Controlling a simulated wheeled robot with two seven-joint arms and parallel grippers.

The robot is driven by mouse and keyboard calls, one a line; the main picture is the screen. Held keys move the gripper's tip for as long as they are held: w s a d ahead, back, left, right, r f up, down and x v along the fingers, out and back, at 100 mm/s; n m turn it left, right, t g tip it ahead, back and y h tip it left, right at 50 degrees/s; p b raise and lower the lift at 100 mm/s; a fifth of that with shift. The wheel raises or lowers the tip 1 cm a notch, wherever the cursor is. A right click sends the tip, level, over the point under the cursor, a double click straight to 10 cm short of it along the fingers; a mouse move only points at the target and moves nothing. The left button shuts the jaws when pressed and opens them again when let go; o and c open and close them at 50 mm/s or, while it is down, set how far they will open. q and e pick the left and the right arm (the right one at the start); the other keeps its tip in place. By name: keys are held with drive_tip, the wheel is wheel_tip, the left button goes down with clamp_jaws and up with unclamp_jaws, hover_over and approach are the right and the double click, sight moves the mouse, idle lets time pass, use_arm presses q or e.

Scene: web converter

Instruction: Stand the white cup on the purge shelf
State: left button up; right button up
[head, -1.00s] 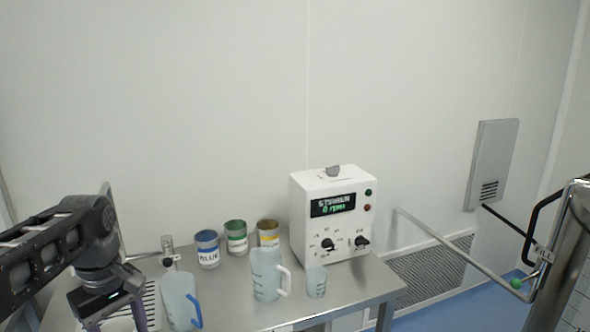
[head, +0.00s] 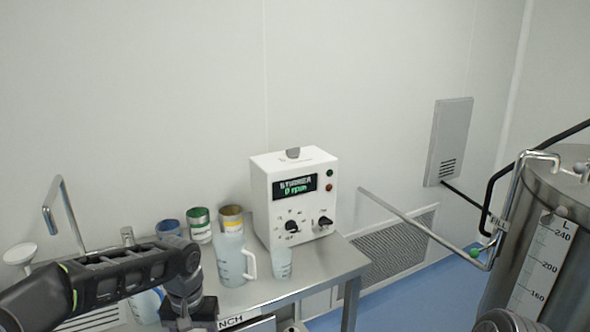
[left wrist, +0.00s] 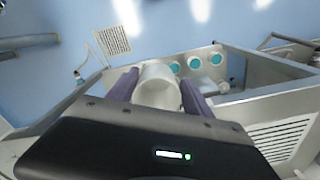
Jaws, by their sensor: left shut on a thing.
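The white cup (left wrist: 160,86) shows in the left wrist view between the two dark purple fingers of my left gripper (left wrist: 158,92), which is shut on it. I look toward its round end; its tilt relative to the room is hard to tell. In the head view my left gripper (head: 190,308) is low at the front of the bench, and the cup is hidden there. I cannot tell for certain which surface is the purge shelf. My right gripper is not in view.
A steel bench (head: 315,268) carries a clear jug (head: 231,262), a small beaker (head: 282,262), several paint tins (head: 200,226) and a white stirrer control box (head: 295,200). A steel tank (head: 540,260) with a bent pipe (head: 430,232) stands at right. Blue floor shows between them.

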use_arm(q)
drive_tip(key=shift+s+d+f, duration=0.1)
drive_tip(key=shift+d+f, duration=0.3)
drive_tip(key=shift+d, duration=0.45)
drive_tip(key=shift+d+m, duration=0.3)
drive_tip(key=shift+d, duration=0.05)
idle(2.0)
